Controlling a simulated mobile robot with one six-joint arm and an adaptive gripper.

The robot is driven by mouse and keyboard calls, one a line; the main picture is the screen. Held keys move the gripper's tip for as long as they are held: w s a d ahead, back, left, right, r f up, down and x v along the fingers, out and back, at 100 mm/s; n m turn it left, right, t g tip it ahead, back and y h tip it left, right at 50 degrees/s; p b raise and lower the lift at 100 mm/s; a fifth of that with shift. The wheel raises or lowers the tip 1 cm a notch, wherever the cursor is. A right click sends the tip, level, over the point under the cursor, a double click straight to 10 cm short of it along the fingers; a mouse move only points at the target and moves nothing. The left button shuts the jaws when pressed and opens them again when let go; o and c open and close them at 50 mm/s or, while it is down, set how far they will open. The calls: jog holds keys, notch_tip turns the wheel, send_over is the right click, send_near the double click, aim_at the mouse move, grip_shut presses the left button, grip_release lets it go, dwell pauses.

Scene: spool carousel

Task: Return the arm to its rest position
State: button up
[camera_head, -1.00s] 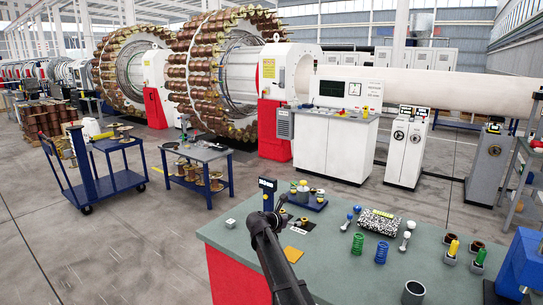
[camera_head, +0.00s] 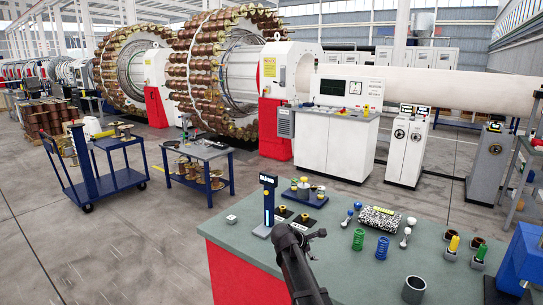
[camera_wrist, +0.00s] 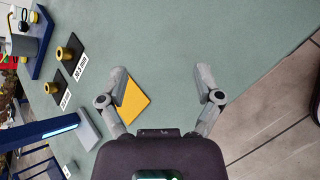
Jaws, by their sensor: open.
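My dark arm reaches up from the bottom of the head view, over the near part of the grey-green bench (camera_head: 340,262). My gripper (camera_wrist: 160,73) is open in the wrist view, its two grey fingers wide apart with nothing held between them. In the head view the pad is hidden by my arm. The gripper's small end (camera_head: 316,236) shows in the head view above the bench, near its left part.
A blue tray of pegs (camera_head: 304,193) is behind. Right are a green spring (camera_head: 358,239), blue spring (camera_head: 382,247), speckled block (camera_head: 379,218) and grey cup (camera_head: 413,290).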

jog(key=s+d+f+m+g+y+b, duration=0.1)
jog(key=s+f+m+y, duration=0.3)
jog(key=s+m, duration=0.5)
jog(key=s+d+f+m+g+y+b, duration=0.1)
jog(key=s+m, duration=0.8)
jog(key=s, duration=0.9)
jog(key=shift+f+g+y+b, duration=0.6)
jog(key=shift+f+g+y, duration=1)
jog(key=shift+f, duration=0.8)
jog(key=shift+s, duration=0.1)
